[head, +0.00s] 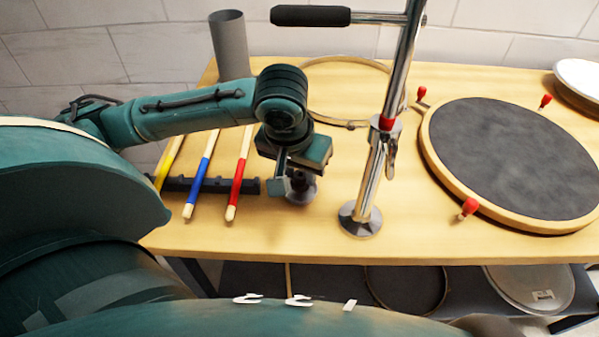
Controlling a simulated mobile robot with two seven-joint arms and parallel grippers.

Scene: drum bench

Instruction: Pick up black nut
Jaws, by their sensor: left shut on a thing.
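My left gripper (290,182) points down over the bench, just right of the drumsticks' ends. It is shut on a small dark piece, which I take to be the black nut (303,180); the fingers and the gripper body hide most of it. A round silver base shows directly below the fingertips; I cannot tell whether the nut touches it. My right gripper is not in view.
Yellow, blue (200,175) and red (238,180) sticks lie across a black rack left of the gripper. A chrome stand (372,180) rises close on the right, with a drum pad (510,160) beyond. A grey tube (230,45) stands behind. The front bench edge is clear.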

